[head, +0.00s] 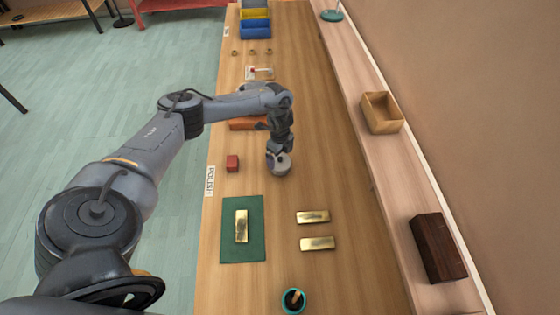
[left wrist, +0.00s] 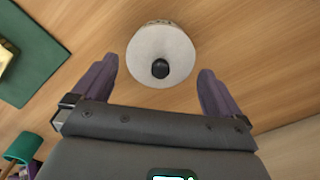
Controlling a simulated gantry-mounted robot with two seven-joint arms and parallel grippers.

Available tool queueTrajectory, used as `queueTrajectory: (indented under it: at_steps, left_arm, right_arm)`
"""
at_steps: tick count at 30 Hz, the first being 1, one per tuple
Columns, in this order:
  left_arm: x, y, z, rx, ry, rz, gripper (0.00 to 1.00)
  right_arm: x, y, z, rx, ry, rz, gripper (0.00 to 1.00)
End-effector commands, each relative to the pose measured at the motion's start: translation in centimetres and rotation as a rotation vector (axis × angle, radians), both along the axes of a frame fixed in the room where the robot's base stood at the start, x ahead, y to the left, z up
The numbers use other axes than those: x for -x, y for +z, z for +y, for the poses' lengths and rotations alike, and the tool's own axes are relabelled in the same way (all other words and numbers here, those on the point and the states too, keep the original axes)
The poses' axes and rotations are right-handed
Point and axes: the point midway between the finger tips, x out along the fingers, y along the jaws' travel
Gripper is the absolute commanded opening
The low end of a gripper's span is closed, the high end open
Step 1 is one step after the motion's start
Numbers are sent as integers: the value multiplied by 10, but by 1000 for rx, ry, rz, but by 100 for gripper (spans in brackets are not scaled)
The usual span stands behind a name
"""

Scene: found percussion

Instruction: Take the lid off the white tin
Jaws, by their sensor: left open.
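The white tin (left wrist: 150,42) stands on the wooden bench, its round pale lid facing the camera in the left wrist view. A black knob (left wrist: 160,68) sits on top of the lid. In the head view the tin (head: 283,168) is partly hidden by my gripper. My left gripper (left wrist: 158,88) is open, with its two dark purple fingers to either side of the tin and no visible contact. In the head view my left gripper (head: 279,157) is over the tin, pointing down. My right gripper is not in view.
A green mat (head: 242,252) with a brass bar (head: 241,226) and two more brass bars (head: 313,216) lie nearer. A teal cup (head: 293,300) stands at the front. A shelf (head: 395,155) runs along the right.

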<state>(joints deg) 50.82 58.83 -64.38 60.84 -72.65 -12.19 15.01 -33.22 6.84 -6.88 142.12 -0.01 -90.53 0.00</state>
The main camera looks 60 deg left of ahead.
Motion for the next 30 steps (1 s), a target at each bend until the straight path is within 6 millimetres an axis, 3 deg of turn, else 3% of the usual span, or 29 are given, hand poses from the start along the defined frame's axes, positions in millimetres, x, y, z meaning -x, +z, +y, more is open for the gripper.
queueTrajectory:
  at_steps: [6,13,21,30]
  left_arm:
    - [0,-17,0,0,0,1,100]
    - [0,-18,0,0,0,0,100]
    - [0,-18,0,0,0,0,62]
    - [0,-16,0,0,0,-1,62]
  right_arm:
    - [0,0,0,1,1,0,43]
    - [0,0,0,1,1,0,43]
    - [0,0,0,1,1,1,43]
    - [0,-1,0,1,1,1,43]
